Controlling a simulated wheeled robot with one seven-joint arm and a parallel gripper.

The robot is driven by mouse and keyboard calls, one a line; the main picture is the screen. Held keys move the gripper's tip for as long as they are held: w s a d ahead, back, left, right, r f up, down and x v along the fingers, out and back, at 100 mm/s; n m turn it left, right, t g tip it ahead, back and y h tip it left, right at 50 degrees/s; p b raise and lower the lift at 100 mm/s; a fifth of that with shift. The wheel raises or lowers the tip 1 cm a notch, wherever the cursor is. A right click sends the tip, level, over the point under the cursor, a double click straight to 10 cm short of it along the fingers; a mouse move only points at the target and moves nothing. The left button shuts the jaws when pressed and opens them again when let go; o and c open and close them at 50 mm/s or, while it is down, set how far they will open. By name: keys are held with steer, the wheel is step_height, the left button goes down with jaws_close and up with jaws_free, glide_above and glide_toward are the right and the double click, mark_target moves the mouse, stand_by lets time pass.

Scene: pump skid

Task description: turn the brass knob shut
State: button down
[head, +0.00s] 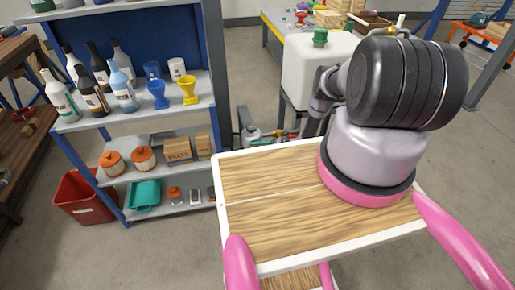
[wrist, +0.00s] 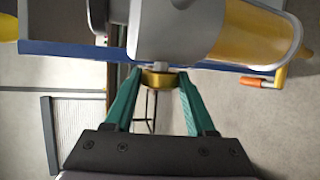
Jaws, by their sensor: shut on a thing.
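The brass knob (wrist: 158,80) is in the upper middle of the wrist view, on a short stem below a grey and yellow body (wrist: 205,30). My gripper (wrist: 157,74) has its two green fingers on either side of the knob, shut on it. The knob's far side is hidden. In the head view my arm reaches away past the wooden top, and the gripper and knob cannot be made out there.
An orange-handled lever (wrist: 262,81) sits right of the knob, near a blue rail (wrist: 70,48). In the head view, a white tank (head: 312,72) with a green cap stands beyond my arm. A blue shelf rack (head: 185,118) with bottles stands at left, beside a red bin (head: 78,205).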

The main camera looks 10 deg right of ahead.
stand_by(0.4)
steer(key=shift+c, duration=1.2)
jaws_free()
steer(key=v, duration=1)
steer(key=shift+s+d, duration=0.2)
steer(key=shift+d, duration=0.15)
